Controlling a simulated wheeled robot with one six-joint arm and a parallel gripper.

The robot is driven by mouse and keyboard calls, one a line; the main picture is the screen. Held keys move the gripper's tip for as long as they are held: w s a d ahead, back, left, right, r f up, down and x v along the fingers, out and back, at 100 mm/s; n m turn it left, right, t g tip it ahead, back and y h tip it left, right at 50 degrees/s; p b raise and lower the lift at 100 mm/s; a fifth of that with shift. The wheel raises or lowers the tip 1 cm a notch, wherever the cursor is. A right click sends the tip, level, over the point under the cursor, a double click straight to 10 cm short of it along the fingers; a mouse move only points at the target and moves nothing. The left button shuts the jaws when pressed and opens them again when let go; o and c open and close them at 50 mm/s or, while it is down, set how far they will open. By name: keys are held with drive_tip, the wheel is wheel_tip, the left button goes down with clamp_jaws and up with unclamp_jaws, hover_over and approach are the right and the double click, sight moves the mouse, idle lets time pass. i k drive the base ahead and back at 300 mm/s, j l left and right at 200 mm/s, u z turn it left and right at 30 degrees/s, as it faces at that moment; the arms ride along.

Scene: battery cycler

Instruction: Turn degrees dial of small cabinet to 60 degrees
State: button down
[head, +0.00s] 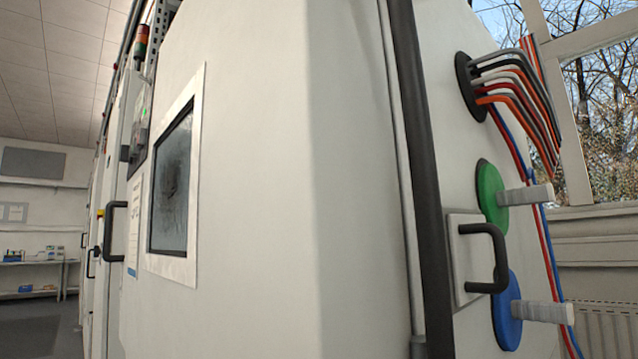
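A large white cabinet (262,190) fills the middle of the head view, close to me. Its front door has a white-framed window (172,185) with a dark pane. Left of it, seen at a steep angle, is a grey panel (140,122) with a small green spot; its details are too small to tell. I cannot make out a degrees dial, and I cannot tell whether this is the small cabinet. My gripper is not in view.
A dark door handle (115,230) sticks out at left. The cabinet's right side carries a black handle (497,257), a green disc (491,193) and a blue disc (506,308) with grey levers, and several cables (521,90). Shelves (35,262) stand far left beyond open floor.

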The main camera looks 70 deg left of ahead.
sight(125, 150)
drive_tip(key=u, duration=3.05)
